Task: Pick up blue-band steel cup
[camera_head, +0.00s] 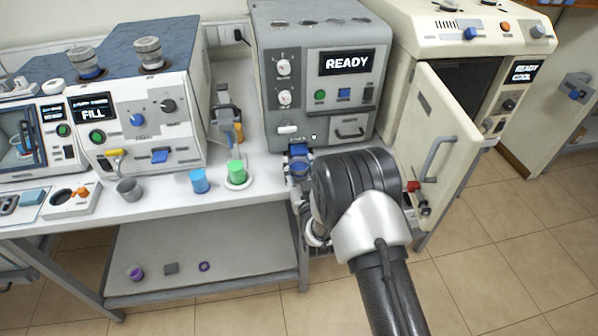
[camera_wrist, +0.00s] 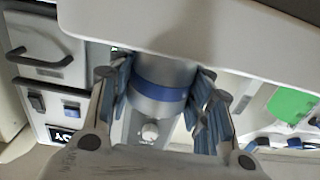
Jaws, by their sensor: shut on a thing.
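The blue-band steel cup (camera_wrist: 160,108) is in the wrist view, a grey metal cylinder with a blue ring around it. My gripper (camera_wrist: 160,95) is shut on it, with a blue-padded finger against each side. The top of the cup picture is cut off by a pale part in front. In the head view my arm and gripper (camera_head: 298,160) are at the front of the grey READY machine, by the bench's right end. Blue parts show there, but I cannot tell cup from finger pads.
The grey READY machine (camera_head: 330,105) stands just behind my gripper. The cream cabinet's open door (camera_head: 432,150) is close on the right. A green cup (camera_head: 236,172), a blue cup (camera_head: 198,181) and a grey cup (camera_head: 129,190) stand on the bench to the left.

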